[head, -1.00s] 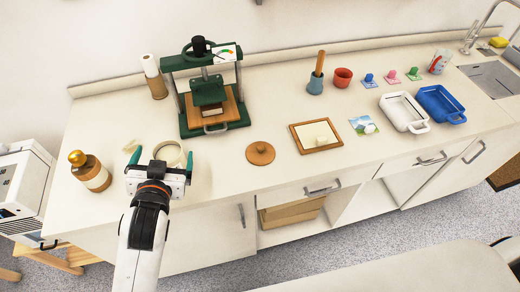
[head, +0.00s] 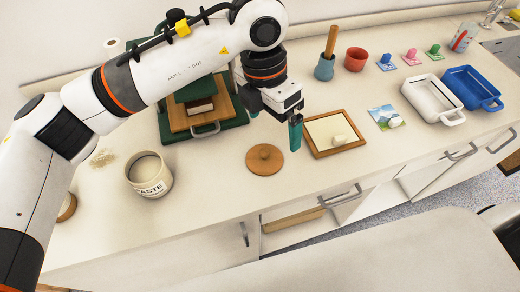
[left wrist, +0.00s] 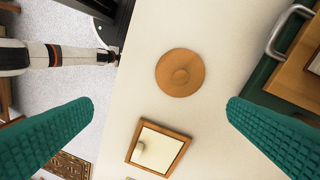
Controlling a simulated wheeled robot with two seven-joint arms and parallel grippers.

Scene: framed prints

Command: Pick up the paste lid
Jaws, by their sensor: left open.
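The paste lid (head: 265,159) is a round, flat wooden disc with a small knob, lying on the white counter. It also shows in the left wrist view (left wrist: 180,73), in full between the fingers and above the middle. My left gripper (head: 275,131) is open and empty, with green fingers pointing down above the counter, just behind the lid. Both fingers show wide apart in the left wrist view (left wrist: 161,105), and neither touches the lid. The open jar marked "PASTE" (head: 150,188) stands to the left of the lid. My right gripper is not seen.
A wooden-framed panel (head: 334,133) with a small pale block lies just right of the lid. A green press (head: 204,134) stands behind, partly hidden by my left arm. White (head: 434,99) and blue trays (head: 472,88) are further right. The counter in front of the lid is clear.

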